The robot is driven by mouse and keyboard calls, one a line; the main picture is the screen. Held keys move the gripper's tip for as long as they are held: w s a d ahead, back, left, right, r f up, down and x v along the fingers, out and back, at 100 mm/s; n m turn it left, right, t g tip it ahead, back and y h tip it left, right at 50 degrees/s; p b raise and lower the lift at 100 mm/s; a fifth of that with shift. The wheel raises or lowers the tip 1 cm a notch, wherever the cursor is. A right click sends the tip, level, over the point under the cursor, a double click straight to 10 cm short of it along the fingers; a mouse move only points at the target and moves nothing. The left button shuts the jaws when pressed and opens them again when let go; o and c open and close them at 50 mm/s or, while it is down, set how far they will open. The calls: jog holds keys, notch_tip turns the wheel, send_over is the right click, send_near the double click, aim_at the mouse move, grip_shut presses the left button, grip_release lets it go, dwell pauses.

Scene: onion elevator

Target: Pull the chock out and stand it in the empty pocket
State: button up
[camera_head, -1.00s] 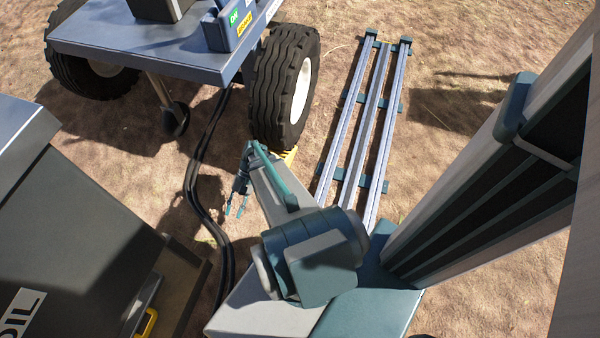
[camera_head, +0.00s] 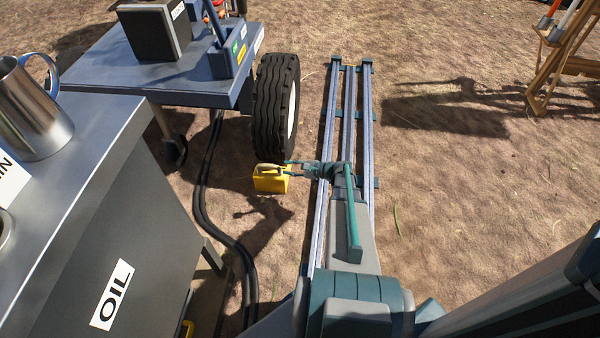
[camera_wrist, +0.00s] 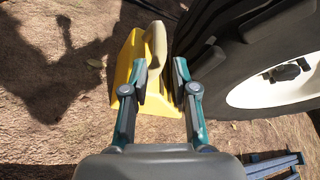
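The yellow chock (camera_head: 268,181) is on the ground at the near side of the cart's black tyre (camera_head: 275,105). In the wrist view the chock (camera_wrist: 130,65) shows a tan grip bar (camera_wrist: 156,44) on its top and lies close beside the tyre (camera_wrist: 205,40). Whether they touch I cannot tell. My gripper (camera_head: 289,167) reaches over from the right side of the chock. In the wrist view my gripper (camera_wrist: 156,78) is open, its fingers apart, with the grip bar just ahead of the gap. I cannot make out an empty pocket.
Metal rails (camera_head: 345,120) lie on the ground to the right. A dark hose (camera_head: 203,190) runs left of the chock. The cabinet with the OIL label (camera_head: 112,295) stands at left, with a small yellow part (camera_head: 187,328) at its foot. Open ground lies right.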

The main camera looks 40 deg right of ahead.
aim_at(267, 166)
jog(key=shift+w, duration=0.15)
jog(key=b+x, duration=0.3)
jog(key=x, duration=0.6)
jog(key=shift+w+a+f, duration=0.1)
jog(key=shift+a+f, duration=0.05)
jog(key=shift+f, duration=0.1)
jog(key=shift+w+a+f+b, duration=0.15)
jog(key=shift+w+a+b, duration=0.25)
jog(key=shift+w, duration=0.15)
grip_shut()
